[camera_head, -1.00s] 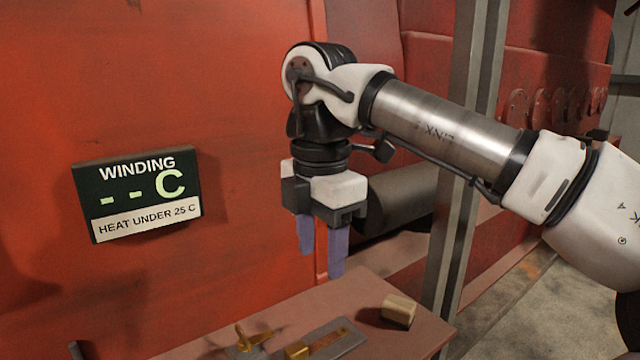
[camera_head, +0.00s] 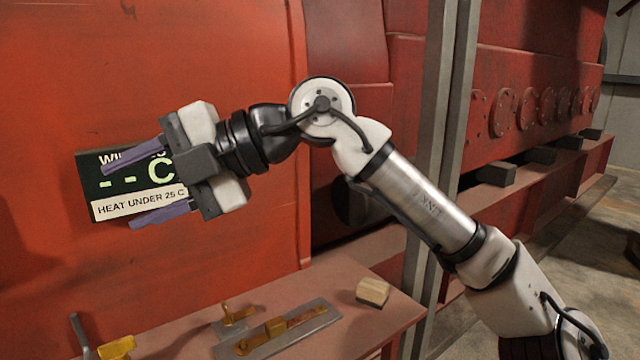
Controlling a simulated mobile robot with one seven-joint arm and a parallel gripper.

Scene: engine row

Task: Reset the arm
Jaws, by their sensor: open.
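My gripper (camera_head: 145,189) is open and empty. Its two purple fingers are spread apart and point left, in front of the winding sign on the red wall. The wrist is bent so that the gripper lies roughly level, well above the bench. My arm runs from the lower right up to the elbow joint and then left to the gripper. The fingers and gripper body hide part of the winding sign (camera_head: 106,185), which shows "- - C" and "HEAT UNDER 25 C".
Below is a reddish bench (camera_head: 352,327) with a small tan block (camera_head: 373,291), a grey plate with a brass slider (camera_head: 276,327), and other brass pieces (camera_head: 117,347). A grey post (camera_head: 440,130) stands behind my arm. Dark blocks (camera_head: 497,173) sit on a ledge at right.

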